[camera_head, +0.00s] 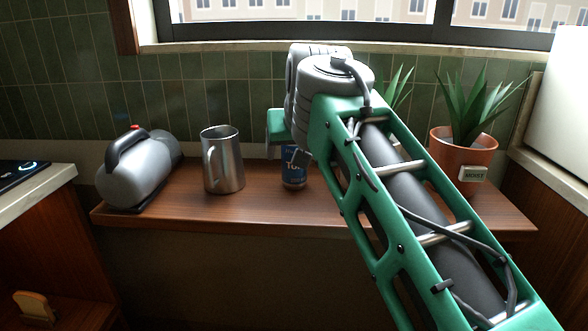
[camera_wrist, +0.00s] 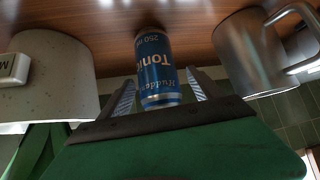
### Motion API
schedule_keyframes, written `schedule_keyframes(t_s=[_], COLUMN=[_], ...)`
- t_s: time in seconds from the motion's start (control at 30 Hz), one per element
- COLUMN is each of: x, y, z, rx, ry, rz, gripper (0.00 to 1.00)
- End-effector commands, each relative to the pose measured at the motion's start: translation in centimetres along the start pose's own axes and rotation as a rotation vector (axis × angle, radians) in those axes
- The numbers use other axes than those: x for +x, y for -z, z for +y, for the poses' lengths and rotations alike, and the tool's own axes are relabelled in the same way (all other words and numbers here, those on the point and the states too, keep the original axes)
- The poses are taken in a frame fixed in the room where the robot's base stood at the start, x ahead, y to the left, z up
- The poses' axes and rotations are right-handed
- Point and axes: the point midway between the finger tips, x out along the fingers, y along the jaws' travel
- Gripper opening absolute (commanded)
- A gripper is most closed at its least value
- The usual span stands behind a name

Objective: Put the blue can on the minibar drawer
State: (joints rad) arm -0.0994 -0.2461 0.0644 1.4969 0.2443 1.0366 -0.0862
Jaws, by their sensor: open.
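The blue can (camera_head: 292,178), a tonic can, stands upright on the wooden counter (camera_head: 262,200), to the right of a metal mug. My arm hides part of it. In the wrist view, which is upside down, the can (camera_wrist: 156,62) sits between the two fingers of my gripper (camera_wrist: 160,88). The jaws are open, with a gap visible beside the can on the right. Whether the left finger touches it I cannot tell. In the head view the fingers are mostly hidden. I cannot make out a minibar drawer in either view.
A steel mug (camera_head: 223,165) stands left of the can. A grey appliance with a black handle (camera_head: 140,172) is farther left. A potted plant (camera_head: 466,150) stands on the right. A tiled wall and window are behind. A lower shelf holds a small beige object (camera_head: 35,307).

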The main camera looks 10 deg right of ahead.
Motion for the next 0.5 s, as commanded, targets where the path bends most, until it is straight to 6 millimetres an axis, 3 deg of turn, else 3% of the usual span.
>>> schedule_keyframes(t_s=[0.2, 0.5], x=[0.07, 0.07], y=[0.10, 0.07], z=[0.10, 0.13], rx=[0.001, 0.002], ry=[-0.001, -0.001], rz=[0.002, 0.001], gripper=[0.74, 0.49])
